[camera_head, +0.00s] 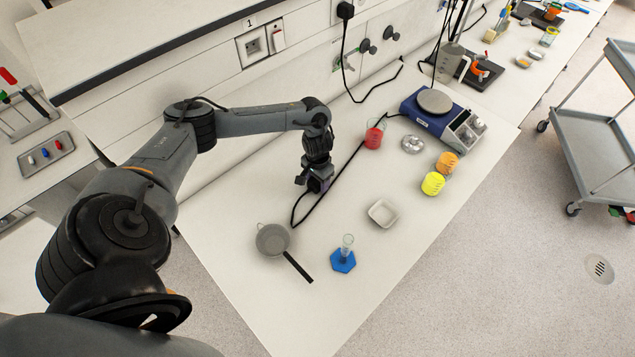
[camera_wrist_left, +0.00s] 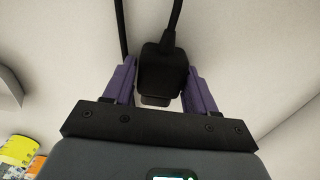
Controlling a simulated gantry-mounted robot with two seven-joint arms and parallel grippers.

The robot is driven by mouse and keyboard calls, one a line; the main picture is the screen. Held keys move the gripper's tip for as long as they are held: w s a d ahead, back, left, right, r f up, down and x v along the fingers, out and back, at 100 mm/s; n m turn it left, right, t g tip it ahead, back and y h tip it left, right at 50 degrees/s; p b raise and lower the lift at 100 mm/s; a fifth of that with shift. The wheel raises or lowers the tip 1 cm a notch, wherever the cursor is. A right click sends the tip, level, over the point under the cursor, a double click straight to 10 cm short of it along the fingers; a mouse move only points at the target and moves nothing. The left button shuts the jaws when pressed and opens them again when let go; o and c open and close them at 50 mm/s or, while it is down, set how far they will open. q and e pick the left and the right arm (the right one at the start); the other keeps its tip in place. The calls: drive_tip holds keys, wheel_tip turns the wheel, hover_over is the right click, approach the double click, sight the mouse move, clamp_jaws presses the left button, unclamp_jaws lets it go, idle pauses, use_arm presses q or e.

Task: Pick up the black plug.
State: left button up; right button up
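In the left wrist view a black plug (camera_wrist_left: 162,68) sits between the two purple fingers of my left gripper (camera_wrist_left: 161,85), with its black cord running out at the top. The fingers press against both sides of the plug. In the head view my left gripper (camera_head: 314,182) points down over the back middle of the white table; the plug there is mostly hidden by the gripper. My right gripper is not in view.
A grey pan (camera_head: 272,240), a blue-based cylinder (camera_head: 343,258) and a white dish (camera_head: 382,213) stand in front. A red container (camera_head: 373,138) and yellow container (camera_head: 432,184) stand to the right.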

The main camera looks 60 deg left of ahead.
use_arm(q)
drive_tip(key=c, duration=0.7)
drive_tip(key=shift+r, duration=0.1)
